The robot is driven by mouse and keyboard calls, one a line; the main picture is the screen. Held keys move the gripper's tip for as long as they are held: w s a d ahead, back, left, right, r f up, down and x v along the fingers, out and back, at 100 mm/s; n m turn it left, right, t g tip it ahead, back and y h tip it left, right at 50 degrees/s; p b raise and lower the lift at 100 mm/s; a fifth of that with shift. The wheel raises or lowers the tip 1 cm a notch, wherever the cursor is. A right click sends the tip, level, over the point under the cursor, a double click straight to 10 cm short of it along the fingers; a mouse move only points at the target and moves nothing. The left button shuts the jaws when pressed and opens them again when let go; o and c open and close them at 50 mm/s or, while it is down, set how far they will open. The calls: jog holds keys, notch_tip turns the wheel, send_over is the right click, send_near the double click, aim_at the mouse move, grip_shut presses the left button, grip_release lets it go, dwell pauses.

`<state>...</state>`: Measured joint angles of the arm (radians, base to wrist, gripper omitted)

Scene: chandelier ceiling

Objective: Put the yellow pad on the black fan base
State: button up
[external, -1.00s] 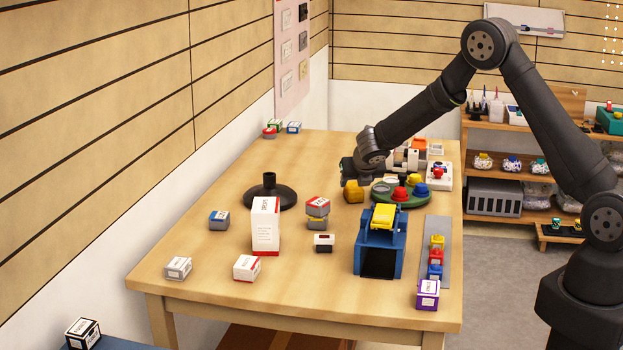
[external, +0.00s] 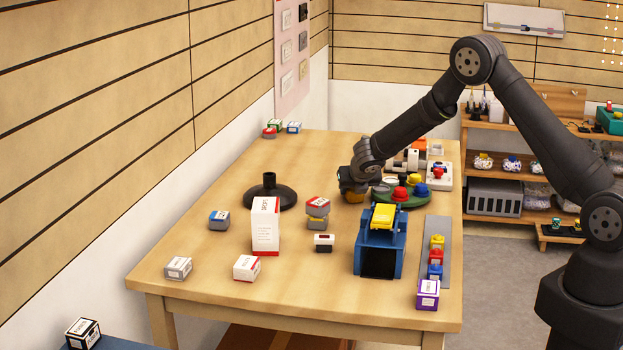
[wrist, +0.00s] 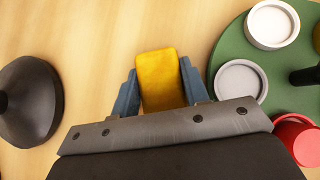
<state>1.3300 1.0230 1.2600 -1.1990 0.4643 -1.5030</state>
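The yellow pad (wrist: 161,78) stands between the two blue-grey fingers of my gripper (wrist: 160,88) in the wrist view. The fingers lie close along both its sides; I cannot tell whether they press on it. In the external view the pad (external: 353,197) shows low on the table, mostly hidden by my gripper (external: 355,185). The black fan base (external: 270,194), a round dark disc with a short upright tube, stands on the table to the left of my gripper. It also shows at the left edge of the wrist view (wrist: 35,100), apart from the pad, with nothing on it.
A green round tray (external: 404,202) with coloured cups lies just right of my gripper. A blue stand (external: 380,245) with a yellow top is in front. A white box (external: 265,225) and small stacked boxes (external: 317,212) stand before the fan base. Bare table lies between pad and base.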

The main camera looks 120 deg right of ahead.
jog(key=shift+c, duration=0.5)
jog(key=shift+r, duration=0.1)
notch_tip(320, 180, up, 4)
jog(key=shift+r, duration=0.1)
jog(key=s+a+r, duration=0.4)
jog(key=s+r, duration=0.2)
jog(key=s, duration=0.4)
jog(key=w+d+r+n+t, duration=0.2)
jog(key=w+d+r, duration=0.3)
jog(key=w, duration=0.4)
jog(key=w+d+r+n+t, duration=0.15)
jog(key=w+d+r, duration=0.25)
jog(key=w+d, duration=0.4)
jog(key=n, duration=0.1)
send_over(269, 174)
jog(key=shift+h, duration=0.3)
notch_tip(269, 174, down, 7)
jog(key=shift+s+a+r, duration=0.1)
jog(key=shift+s+r, duration=0.05)
jog(key=shift+w+f, duration=0.2)
jog(key=shift+f, duration=1.9)
